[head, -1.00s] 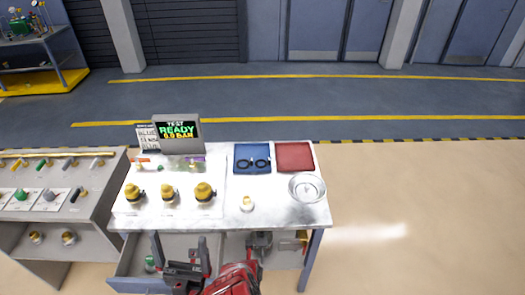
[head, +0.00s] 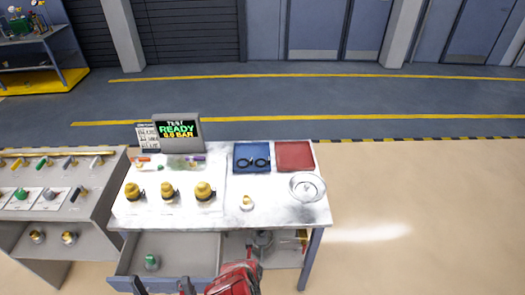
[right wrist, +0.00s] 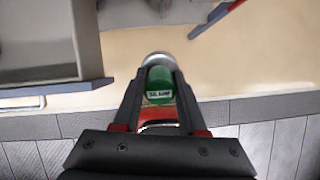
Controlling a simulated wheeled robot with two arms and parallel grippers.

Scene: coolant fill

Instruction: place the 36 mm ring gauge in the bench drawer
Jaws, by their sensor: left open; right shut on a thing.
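My right gripper (right wrist: 157,92) is shut on a green cylinder with a white label and a silvery end (right wrist: 159,82); the small label looks like 36 mm. The bench drawer (head: 190,252) is pulled open below the left part of the bench. It also shows in the right wrist view (right wrist: 40,45), left of the held gauge, which is outside it. Another green piece with a grey top (head: 152,262) stands in the drawer. My left gripper (head: 162,285) is open and empty at the drawer's front, its fingertips at the bottom edge.
The bench top (head: 275,215) carries several brass fittings, a small capped piece (head: 247,202), a blue tray (head: 252,157) with black rings, a red tray (head: 295,156), a round dish (head: 307,187) and a display (head: 179,132). Most of the drawer floor is clear.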

